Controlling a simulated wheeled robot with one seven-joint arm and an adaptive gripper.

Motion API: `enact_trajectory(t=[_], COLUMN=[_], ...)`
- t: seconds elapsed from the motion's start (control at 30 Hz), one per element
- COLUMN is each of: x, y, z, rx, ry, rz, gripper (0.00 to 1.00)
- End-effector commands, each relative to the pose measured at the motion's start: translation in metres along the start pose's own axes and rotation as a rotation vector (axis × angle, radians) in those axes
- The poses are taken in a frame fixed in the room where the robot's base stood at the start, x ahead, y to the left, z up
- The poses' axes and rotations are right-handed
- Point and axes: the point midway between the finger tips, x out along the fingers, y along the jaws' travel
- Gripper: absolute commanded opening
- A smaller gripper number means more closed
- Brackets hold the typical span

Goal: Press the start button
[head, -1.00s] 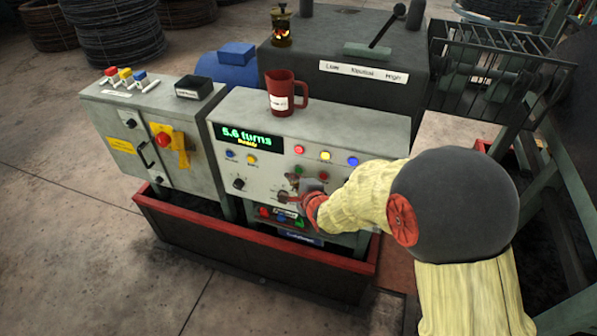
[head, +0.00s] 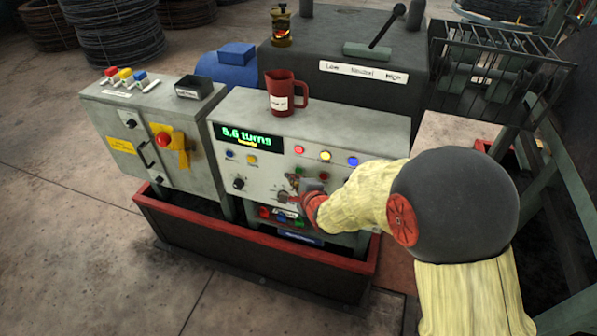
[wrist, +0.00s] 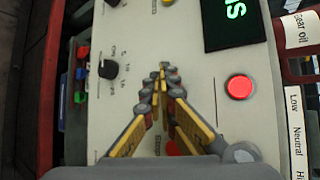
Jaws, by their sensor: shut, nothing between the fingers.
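The grey control panel (head: 265,181) faces me. A green button (head: 299,170), which looks like the start button, sits below the lit red button (head: 298,150), with a red button (head: 323,175) to its right. I cannot read the green button's label. My gripper (head: 293,184) is shut and empty, close to the panel face just below the green button. In the wrist view the closed fingertips (wrist: 163,70) point at the panel between a black knob (wrist: 107,69) and the lit red button (wrist: 239,87). The green button is hidden there behind the fingers. I cannot tell whether the fingertips touch anything.
A green-lettered display (head: 247,138) is at the panel's upper left. A red jug (head: 285,92) stands on top. A second cabinet (head: 155,135) with a red knob on yellow is to the left. A red-rimmed tray (head: 255,240) runs below. Small coloured items lie under the panel.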

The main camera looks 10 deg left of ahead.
Motion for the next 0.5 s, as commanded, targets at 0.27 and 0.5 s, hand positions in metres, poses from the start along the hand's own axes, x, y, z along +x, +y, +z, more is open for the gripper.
enact_trajectory(t=[0.27,0.5], x=[0.0050,0.0051], y=[-0.0040,-0.0041], z=[-0.0043,-0.0042], rx=[0.001,0.001], ry=[0.001,0.000], rz=[0.000,0.000], gripper=[0.00,0.00])
